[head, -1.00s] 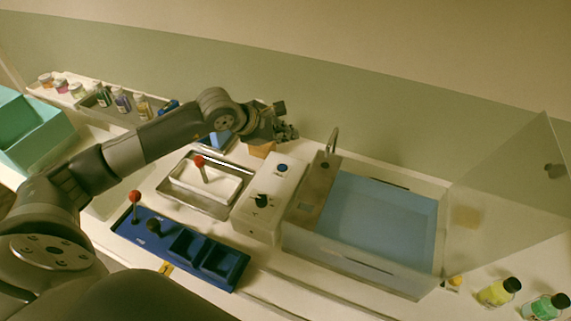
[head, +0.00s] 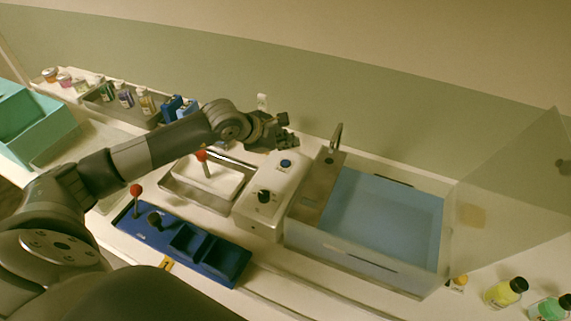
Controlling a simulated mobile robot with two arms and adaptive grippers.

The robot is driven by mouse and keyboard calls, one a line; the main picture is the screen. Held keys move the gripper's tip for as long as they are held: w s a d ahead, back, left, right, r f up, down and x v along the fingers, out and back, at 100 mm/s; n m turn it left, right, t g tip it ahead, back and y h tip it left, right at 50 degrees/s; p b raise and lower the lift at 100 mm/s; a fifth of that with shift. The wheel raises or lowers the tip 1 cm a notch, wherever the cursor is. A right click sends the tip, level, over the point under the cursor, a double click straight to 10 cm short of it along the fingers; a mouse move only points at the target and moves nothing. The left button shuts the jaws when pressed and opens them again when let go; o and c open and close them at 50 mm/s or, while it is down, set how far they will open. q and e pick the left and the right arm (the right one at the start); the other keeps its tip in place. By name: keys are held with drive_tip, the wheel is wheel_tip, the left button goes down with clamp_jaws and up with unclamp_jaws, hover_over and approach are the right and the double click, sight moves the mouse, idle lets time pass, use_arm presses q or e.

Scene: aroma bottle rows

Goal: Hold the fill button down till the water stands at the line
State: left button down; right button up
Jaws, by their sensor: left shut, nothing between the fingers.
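A white control box (head: 267,203) stands left of the water basin, with a blue button (head: 285,163) on its upper part and a black knob (head: 264,196) lower down. A metal tap (head: 336,137) rises at the basin's back left. My left gripper (head: 291,134) is shut and empty, above and behind the blue button, apart from it in the picture. My right gripper is not in view.
A clear panel (head: 520,190) tilts up at the basin's right. Bottles (head: 505,292) stand at the right front; several more stand at the back left.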

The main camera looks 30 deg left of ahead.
sight(287, 164)
use_arm(q)
wheel_tip(287, 164, down, 4)
drive_tip(key=b, duration=0.3)
drive_tip(key=shift+f, duration=0.1)
idle(1.2)
drive_tip(key=shift+f+b, duration=0.35)
drive_tip(key=shift+b, duration=0.3)
drive_tip(key=shift+f+b, duration=0.45)
drive_tip(key=shift+b, duration=0.15)
idle(0.4)
idle(0.9)
drive_tip(key=shift+r, duration=0.9)
drive_tip(key=shift+p, duration=0.3)
